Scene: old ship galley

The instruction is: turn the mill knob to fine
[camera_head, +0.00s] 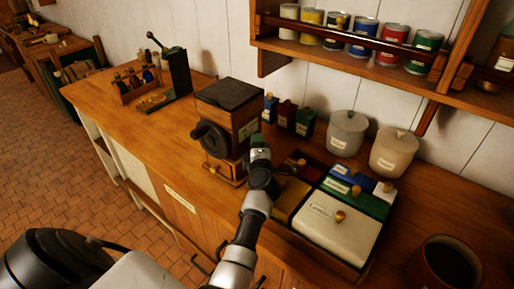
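The mill is a wooden box (243,124) with a dark top, standing on the counter near the middle of the view. A round black knob (213,140) sits on its front face, with a small grip sticking out on its left. I cannot read any fine or coarse marking. My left arm comes in from the lower left, and its gripper (258,147) is at the right side of the mill, apart from the knob in the picture. Its fingers are too small and foreshortened to tell open from shut. My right gripper is not in view.
A tray of lidded boxes (340,218) lies right of the gripper. Two canisters (347,133) and small bottles (286,115) stand behind. A dark mug (443,262) is at the lower right. A lever stand (178,73) is farther left.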

